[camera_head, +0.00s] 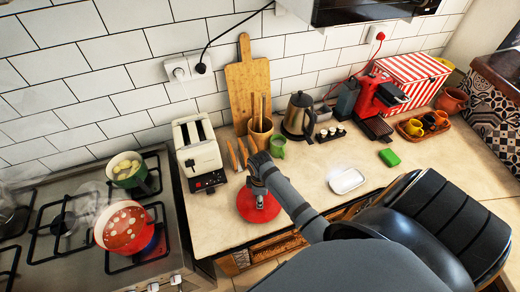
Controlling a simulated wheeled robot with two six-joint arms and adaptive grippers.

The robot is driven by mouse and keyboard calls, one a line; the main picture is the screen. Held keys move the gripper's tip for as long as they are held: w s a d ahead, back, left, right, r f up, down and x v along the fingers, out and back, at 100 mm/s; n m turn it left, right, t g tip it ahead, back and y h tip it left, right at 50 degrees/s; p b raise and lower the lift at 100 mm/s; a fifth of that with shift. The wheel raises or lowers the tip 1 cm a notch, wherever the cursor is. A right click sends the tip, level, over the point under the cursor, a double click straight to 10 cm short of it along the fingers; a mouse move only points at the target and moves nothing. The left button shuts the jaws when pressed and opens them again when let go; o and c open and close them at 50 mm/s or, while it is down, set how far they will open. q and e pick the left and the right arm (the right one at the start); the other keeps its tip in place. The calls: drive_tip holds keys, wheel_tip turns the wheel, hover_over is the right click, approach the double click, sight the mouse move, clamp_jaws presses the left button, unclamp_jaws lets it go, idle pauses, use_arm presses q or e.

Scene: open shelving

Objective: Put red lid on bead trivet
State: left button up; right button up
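A round red lid (246,207) is at the counter's front, right of the toaster. It looks flat and low over the counter, but I cannot tell whether it rests there or is held. My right gripper (260,198) points down at the lid's middle; the arm comes in from the lower right. The fingers are small and dark against the lid, so their grip on its knob is unclear. I cannot pick out the bead trivet; it may be hidden under the lid or behind my arm. My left gripper is not in view.
A toaster (197,148) and a stove with a red pot (150,243) and a green pot (143,185) are left. A wooden utensil cup (261,136), green mug (278,147), kettle (298,115) and white dish (346,181) stand behind and right.

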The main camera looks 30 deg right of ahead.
drive_tip(key=shift+w+d+f, duration=0.1)
drive_tip(key=shift+w, duration=0.1)
drive_tip(key=shift+w+r, duration=0.15)
drive_tip(key=shift+r, duration=0.3)
wheel_tip(320, 180, up, 4)
drive_tip(key=shift+f+b, duration=0.1)
drive_tip(key=shift+b, duration=0.45)
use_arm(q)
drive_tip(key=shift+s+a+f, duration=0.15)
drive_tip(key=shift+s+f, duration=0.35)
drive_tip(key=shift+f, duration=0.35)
use_arm(e)
wheel_tip(320, 180, up, 7)
drive_tip(key=shift+r, duration=0.2)
